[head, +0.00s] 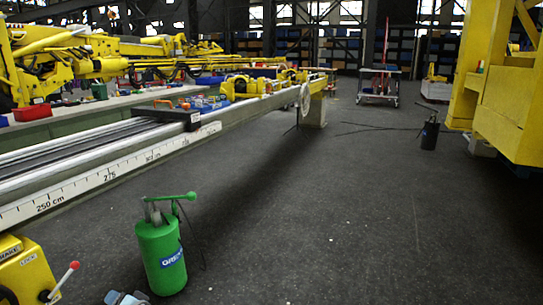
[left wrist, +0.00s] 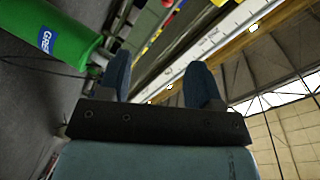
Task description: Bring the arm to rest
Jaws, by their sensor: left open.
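My left gripper (left wrist: 160,68) is open, with its two blue fingers apart and nothing between them. A small pale blue part at the bottom edge of the head view (head: 125,298) looks like the same gripper, just in front of a green canister. The long grey boom (head: 150,145) with a printed cm scale runs from lower left toward the back. In the left wrist view, its scale strip (left wrist: 225,30) shows beyond the fingers. My right gripper is not in view.
The green canister (head: 161,258) with a pump handle stands on the dark floor; it also shows in the left wrist view (left wrist: 45,30). A yellow unit with a red-knobbed lever (head: 25,275) is at lower left. Yellow machinery (head: 505,110) stands at right. The middle floor is clear.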

